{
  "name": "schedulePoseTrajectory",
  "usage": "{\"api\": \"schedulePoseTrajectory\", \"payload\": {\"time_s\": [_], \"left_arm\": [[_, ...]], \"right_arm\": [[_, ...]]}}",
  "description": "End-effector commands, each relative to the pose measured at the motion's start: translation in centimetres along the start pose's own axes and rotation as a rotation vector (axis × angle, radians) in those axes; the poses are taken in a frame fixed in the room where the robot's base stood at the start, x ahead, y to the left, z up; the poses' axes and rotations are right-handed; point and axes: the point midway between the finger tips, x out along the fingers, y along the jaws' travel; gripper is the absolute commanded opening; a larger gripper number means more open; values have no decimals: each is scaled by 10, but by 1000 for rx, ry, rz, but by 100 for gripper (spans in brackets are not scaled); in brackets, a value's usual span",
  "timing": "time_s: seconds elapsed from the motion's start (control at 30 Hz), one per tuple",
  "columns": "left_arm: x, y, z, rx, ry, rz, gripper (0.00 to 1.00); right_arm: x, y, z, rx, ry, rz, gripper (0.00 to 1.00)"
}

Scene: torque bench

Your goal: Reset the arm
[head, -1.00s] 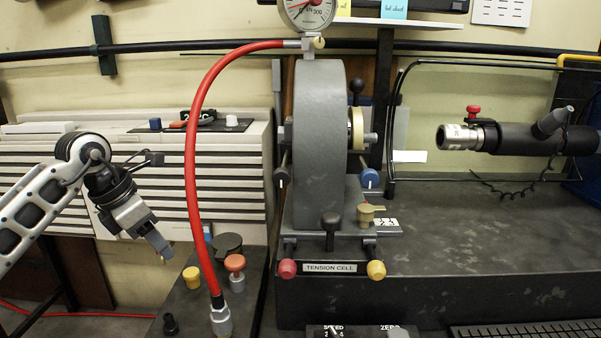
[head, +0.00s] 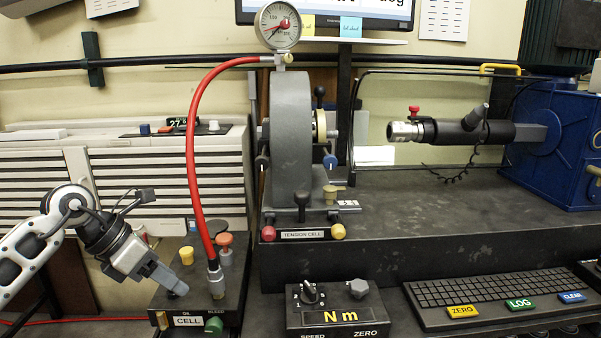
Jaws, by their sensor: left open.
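My left arm comes in from the left, and its gripper (head: 176,288) points down and to the right. It is open, with nothing visible between its fingers. It shows in front of the left end of the dark cell box (head: 225,288), close to the small yellow knob (head: 187,256) and left of the red hose's metal fitting (head: 216,283). I cannot tell whether it touches the box. My right gripper is not in view.
A red hose (head: 194,150) arches from the cell box to a dial gauge (head: 279,25). The grey tension cell (head: 290,140) stands on the dark bench. A control box (head: 336,318) and keyboard (head: 480,292) lie in front. The bench top at right (head: 420,200) is mostly clear.

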Motion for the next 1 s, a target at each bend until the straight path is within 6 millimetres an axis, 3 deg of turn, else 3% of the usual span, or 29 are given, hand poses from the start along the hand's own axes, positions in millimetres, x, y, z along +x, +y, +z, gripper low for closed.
{"api": "schedulePoseTrajectory", "payload": {"time_s": [0.17, 0.27, 0.4, 0.5, 0.57, 0.67, 0.77, 0.8, 0.97, 1.0], "left_arm": [[37, -46, 11, -54, -145, -192, 50], [58, -85, 20, -142, -274, -357, 50], [70, -147, 38, -449, -547, -686, 50], [64, -163, 43, -786, -737, -893, 50], [62, -160, 39, -1023, -834, -990, 50], [67, -144, 15, -1465, -960, -1100, 50], [88, -126, -32, -1953, -1032, -1134, 50], [99, -123, -56, -2156, -1042, -1125, 50], [138, -135, -140, -2788, -996, -1010, 50], [146, -142, -157, 2774, 926, 930, 50]], "right_arm": [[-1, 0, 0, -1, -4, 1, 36], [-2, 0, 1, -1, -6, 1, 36], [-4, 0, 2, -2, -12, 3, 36], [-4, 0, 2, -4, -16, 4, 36], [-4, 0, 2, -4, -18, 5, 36], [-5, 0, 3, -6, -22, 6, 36], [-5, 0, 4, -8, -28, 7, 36], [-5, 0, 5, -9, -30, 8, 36], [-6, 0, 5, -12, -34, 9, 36], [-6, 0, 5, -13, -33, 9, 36]]}}
